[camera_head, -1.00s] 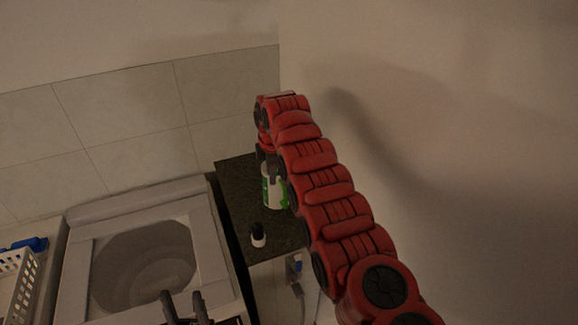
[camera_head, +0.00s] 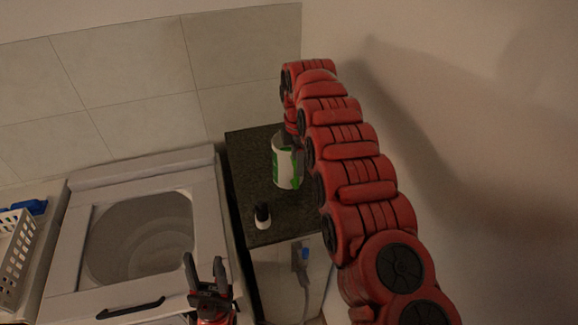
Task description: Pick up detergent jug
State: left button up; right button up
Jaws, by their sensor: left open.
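The detergent jug appears to be the white container with a green label (camera_head: 286,170), upright on the dark speckled counter (camera_head: 240,180). My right arm reaches in from the lower right, and my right gripper (camera_head: 291,143) is at the top of the jug. Dark gripper parts overlap its upper right edge. The arm hides much of this gripper, so I cannot tell whether its jaws hold the jug. My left gripper (camera_head: 204,272) is open and empty, fingers pointing up, at the front edge of the washing machine.
A small white bottle with a black cap (camera_head: 262,216) stands on the counter in front of the jug. The washing machine (camera_head: 70,265) is left of the counter, with a white basket (camera_head: 16,255) at the far left. Walls stand behind and right.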

aim_at(297, 178)
jog(key=shift+s+a+f, duration=0.1)
jog(key=shift+s+f, duration=0.1)
jog(key=shift+f, duration=0.35)
notch_tip(297, 178, down, 5)
jog(key=shift+w+r, duration=0.1)
jog(key=shift+w, duration=0.05)
grip_shut()
dwell(1.0)
